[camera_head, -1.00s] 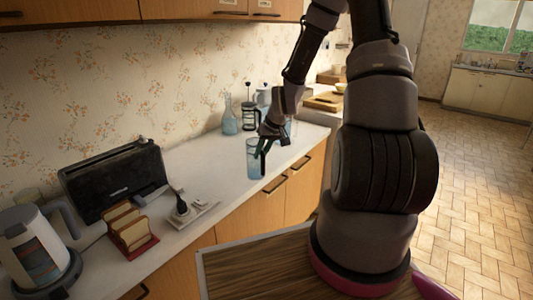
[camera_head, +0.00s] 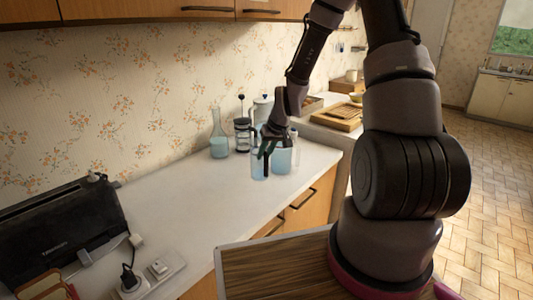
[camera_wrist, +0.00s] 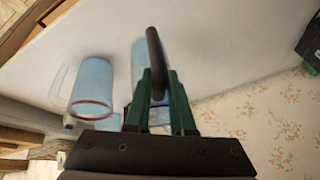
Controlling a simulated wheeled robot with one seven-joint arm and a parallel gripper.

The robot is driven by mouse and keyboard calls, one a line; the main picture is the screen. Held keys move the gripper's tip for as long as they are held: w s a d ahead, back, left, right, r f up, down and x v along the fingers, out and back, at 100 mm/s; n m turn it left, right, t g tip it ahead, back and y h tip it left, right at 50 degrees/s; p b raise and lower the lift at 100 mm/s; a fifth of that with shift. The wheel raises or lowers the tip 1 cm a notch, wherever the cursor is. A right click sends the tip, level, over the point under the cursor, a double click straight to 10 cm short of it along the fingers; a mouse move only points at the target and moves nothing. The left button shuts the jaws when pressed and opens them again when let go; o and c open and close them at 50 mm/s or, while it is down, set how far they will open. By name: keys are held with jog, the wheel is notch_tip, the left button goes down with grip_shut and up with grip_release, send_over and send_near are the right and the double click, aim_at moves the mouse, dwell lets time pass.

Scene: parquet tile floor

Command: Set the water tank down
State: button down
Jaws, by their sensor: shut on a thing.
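The water tank (camera_head: 258,168) is a clear bluish vessel with a dark handle, upright over the white counter, close to its right end. My gripper (camera_head: 267,148) comes down from above and is shut on the dark handle. In the wrist view the green fingers of my gripper (camera_wrist: 160,100) pinch that handle, with the pale blue tank (camera_wrist: 138,60) partly hidden behind it. I cannot tell whether the tank's base touches the counter.
A bluish jug (camera_head: 282,158) stands close to the tank's right. A flask (camera_head: 218,138) and a French press (camera_head: 242,135) stand behind, near the wall. The counter (camera_head: 190,195) is clear to the left, up to the toaster (camera_head: 60,235) and socket strip (camera_head: 150,278).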

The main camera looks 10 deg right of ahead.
jog(key=shift+f, duration=3.15)
jog(key=c, duration=0.7)
grip_release()
jog(key=shift+r, duration=1.45)
jog(key=shift+r, duration=2)
